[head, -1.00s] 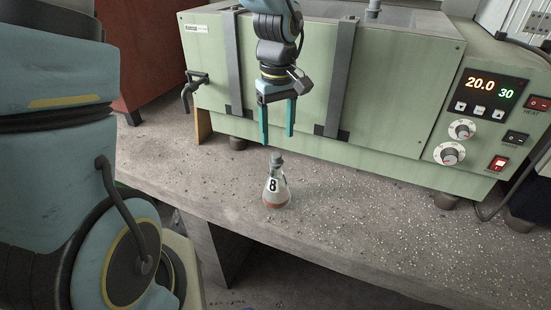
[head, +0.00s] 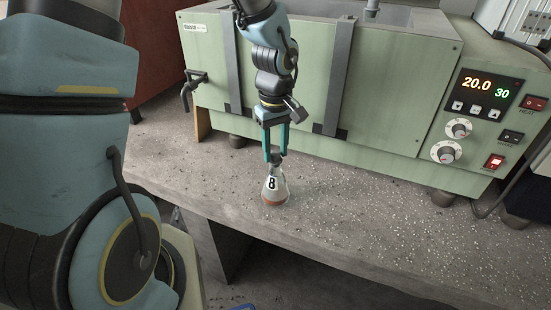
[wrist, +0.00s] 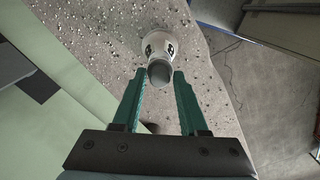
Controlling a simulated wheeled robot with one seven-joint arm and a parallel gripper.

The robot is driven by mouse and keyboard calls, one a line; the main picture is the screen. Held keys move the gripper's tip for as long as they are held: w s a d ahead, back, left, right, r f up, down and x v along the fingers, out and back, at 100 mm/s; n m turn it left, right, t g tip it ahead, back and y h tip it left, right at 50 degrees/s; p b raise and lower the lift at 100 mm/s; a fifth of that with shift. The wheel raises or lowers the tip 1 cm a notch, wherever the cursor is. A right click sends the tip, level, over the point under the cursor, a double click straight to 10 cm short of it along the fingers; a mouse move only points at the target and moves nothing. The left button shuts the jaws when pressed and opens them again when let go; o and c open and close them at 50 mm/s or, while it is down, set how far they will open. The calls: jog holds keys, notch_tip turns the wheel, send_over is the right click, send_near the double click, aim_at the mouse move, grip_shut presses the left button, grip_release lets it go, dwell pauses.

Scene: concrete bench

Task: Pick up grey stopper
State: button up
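The grey stopper (head: 277,158) sits in the neck of a conical flask (head: 274,190) labelled 8, with reddish contents at its base. The flask stands upright on the concrete bench. My gripper (head: 276,157) points down over the flask, its teal fingertips at about the height of the stopper, one on each side. In the wrist view the stopper (wrist: 160,73) shows between the two fingertips (wrist: 160,76), with a gap on each side. The flask (wrist: 158,45) shows beyond it. The gripper is open and holds nothing.
A green water bath (head: 300,95) with a lit display stands close behind the flask. The bench's front edge (head: 235,215) is near the flask, with the floor below. The bench (head: 360,210) to the right of the flask is clear.

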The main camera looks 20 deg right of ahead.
grip_shut()
dwell(0.3)
